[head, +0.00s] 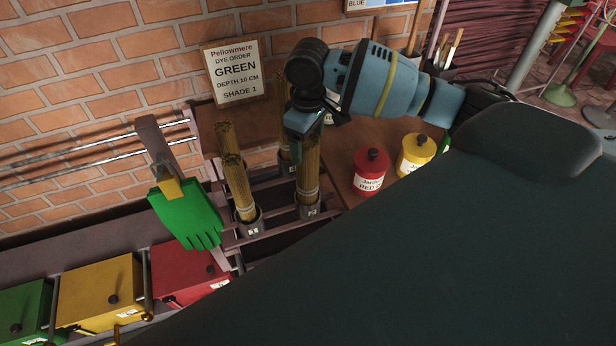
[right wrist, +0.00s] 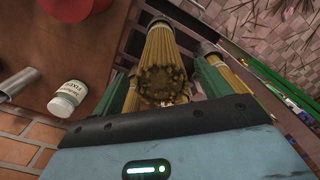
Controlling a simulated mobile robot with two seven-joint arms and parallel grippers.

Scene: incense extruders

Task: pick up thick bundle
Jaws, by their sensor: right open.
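Several tan stick bundles stand upright in a rack of numbered cups. One bundle (head: 308,172) stands in the cup marked 2, and another (head: 238,187) stands in a cup to its left. More bundles stand behind. My right gripper (head: 303,125) is at the top of the bundle in the marked cup and hides part of it. In the right wrist view, a thick bundle (right wrist: 162,60) points its cut end at the camera, between the open green fingers of the gripper (right wrist: 160,85). I cannot tell whether they touch it. My left gripper is not in view.
A red jar (head: 371,172) and a yellow jar (head: 415,155) stand right of the rack. A sign reading GREEN (head: 236,72) stands behind. A green glove (head: 187,215) hangs left of the rack, above red (head: 188,272) and yellow (head: 100,290) boxes.

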